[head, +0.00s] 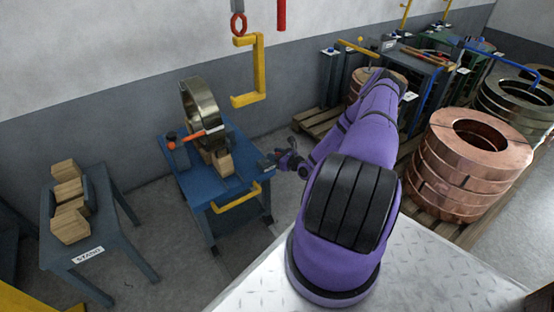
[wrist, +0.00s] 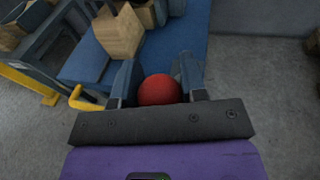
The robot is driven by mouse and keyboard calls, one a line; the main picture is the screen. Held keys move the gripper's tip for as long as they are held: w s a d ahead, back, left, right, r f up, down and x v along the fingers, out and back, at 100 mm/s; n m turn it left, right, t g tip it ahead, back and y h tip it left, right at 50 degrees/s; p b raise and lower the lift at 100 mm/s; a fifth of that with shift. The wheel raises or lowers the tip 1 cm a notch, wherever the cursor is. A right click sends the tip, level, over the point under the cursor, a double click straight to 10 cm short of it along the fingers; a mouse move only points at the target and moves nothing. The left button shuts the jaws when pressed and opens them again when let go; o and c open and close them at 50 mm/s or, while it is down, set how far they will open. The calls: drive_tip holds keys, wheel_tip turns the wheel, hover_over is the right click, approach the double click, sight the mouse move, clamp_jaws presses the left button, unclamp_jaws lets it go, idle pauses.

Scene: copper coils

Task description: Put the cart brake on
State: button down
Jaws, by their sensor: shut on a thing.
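The blue cart (head: 229,180) stands in the middle of the head view with wooden blocks and a metal coil (head: 199,100) on it. Its yellow push handle (head: 237,198) is at the near side. My gripper (head: 272,163) is at the cart's right edge. In the wrist view the gripper (wrist: 159,84) is shut on a round red knob (wrist: 160,91) between its two fingers. The knob is beside the blue cart deck (wrist: 175,45); what it is mounted on is hidden. I cannot make out the knob in the head view.
A grey stand (head: 92,248) with wooden blocks is at the left. A yellow hook (head: 258,70) hangs above the cart. Copper coils (head: 470,160) are stacked on a pallet at the right. Bare floor (head: 160,235) lies between stand and cart.

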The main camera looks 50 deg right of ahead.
drive_tip(key=w+d+r+m+g, duration=0.1)
drive_tip(key=w+d+r+g, duration=0.1)
drive_tip(key=w+g, duration=0.4)
drive_tip(key=shift+w+d+r+g+y, duration=0.25)
drive_tip(key=shift+w+r+g+y, duration=0.25)
drive_tip(key=shift+w, duration=1.6)
drive_tip(key=shift+r, duration=0.1)
drive_tip(key=c, duration=0.7)
unclamp_jaws()
drive_tip(key=v, duration=1)
drive_tip(key=shift+s+r, duration=0.2)
drive_tip(key=shift+s, duration=0.15)
